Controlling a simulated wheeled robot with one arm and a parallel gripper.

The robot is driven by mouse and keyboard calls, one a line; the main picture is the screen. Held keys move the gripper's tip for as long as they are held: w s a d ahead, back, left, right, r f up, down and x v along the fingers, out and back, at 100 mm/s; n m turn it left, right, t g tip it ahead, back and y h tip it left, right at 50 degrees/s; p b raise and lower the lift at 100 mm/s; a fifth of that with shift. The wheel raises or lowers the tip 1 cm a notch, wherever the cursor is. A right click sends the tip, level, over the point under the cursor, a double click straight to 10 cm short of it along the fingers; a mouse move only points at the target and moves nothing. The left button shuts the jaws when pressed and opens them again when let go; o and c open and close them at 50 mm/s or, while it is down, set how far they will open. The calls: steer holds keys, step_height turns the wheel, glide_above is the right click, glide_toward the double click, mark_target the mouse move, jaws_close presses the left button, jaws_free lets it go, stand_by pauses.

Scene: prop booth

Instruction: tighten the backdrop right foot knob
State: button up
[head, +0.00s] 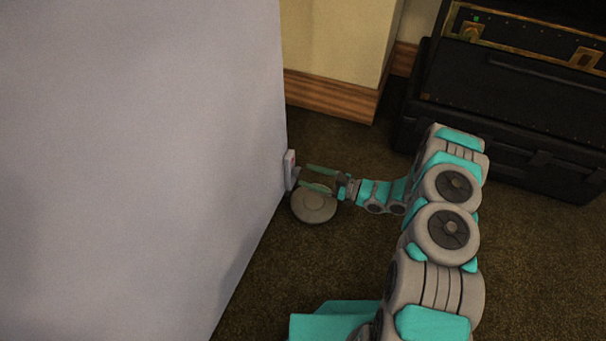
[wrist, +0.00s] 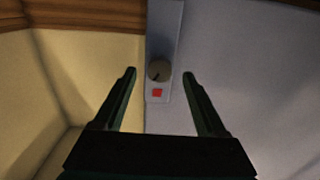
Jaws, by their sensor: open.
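The backdrop (head: 150,150) is a large grey-lilac panel filling the left of the head view; it also fills the right of the wrist view (wrist: 250,70). On its right edge, low down, is a pale plate (head: 289,170), which shows in the wrist view (wrist: 170,20) with a red square below the knob. The foot knob (wrist: 159,70) is round and dark grey with a dark pointer mark. My gripper (head: 312,178) is open, its fingers reaching left toward the plate. In the wrist view my gripper (wrist: 160,75) has its fingertips on either side of the knob, with gaps on both sides.
A round grey disc (head: 314,207) sits low beside the panel edge, just below my gripper. Black cases (head: 520,110) are stacked at the upper right. A cream wall with a wooden skirting board (head: 330,95) stands behind. Brown carpet (head: 530,260) is clear at the lower right.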

mark_target(297, 172)
steer(key=shift+x, duration=1.45)
steer(key=shift+c, duration=0.2)
jaws_close()
